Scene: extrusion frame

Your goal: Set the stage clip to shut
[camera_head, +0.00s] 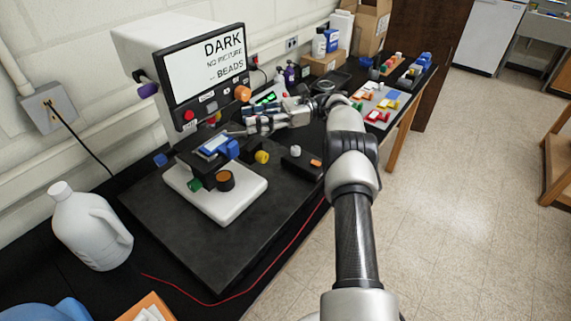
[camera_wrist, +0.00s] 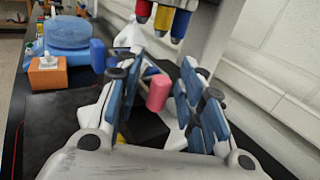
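The microscope's dark stage (camera_head: 200,160) carries a slide with a pale label (camera_head: 214,143) and a blue part (camera_head: 229,149) at its right edge. My gripper (camera_head: 245,125) reaches in from the right, just above and beside the stage. In the wrist view my gripper (camera_wrist: 163,62) is open, with its blue-padded fingers apart. A pink-red cylinder (camera_wrist: 158,92) shows between the fingers, apparently untouched; it may be the stage clip's handle, but I cannot tell for sure. The clip's own position is not clear, and my gripper hides part of the stage's far side.
The monitor (camera_head: 205,62) reads "DARK, NO PICTURE, BEADS". Red, yellow and blue objectives (camera_wrist: 162,18) hang close above my fingers. A blue knob (camera_wrist: 97,55) stands left of them. A white jug (camera_head: 90,227) stands at the bench's left. The front of the dark mat is clear.

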